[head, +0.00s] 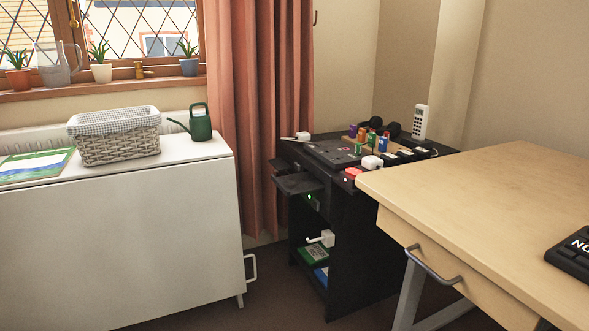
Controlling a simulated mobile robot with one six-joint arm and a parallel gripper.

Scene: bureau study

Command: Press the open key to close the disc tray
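A black unit (345,230) stands in the corner behind the wooden desk. A dark flat piece, which looks like the open disc tray (299,184), sticks out from its front left side. A small green light (309,197) shows just below that piece. I cannot make out the open key among the small parts at this distance. My gripper is not in view.
Coloured small items (372,139) and a white handset (420,122) stand on the black unit. The wooden desk (480,185) blocks the right side. A white cabinet (110,240) stands at left, with dark floor between it and the unit.

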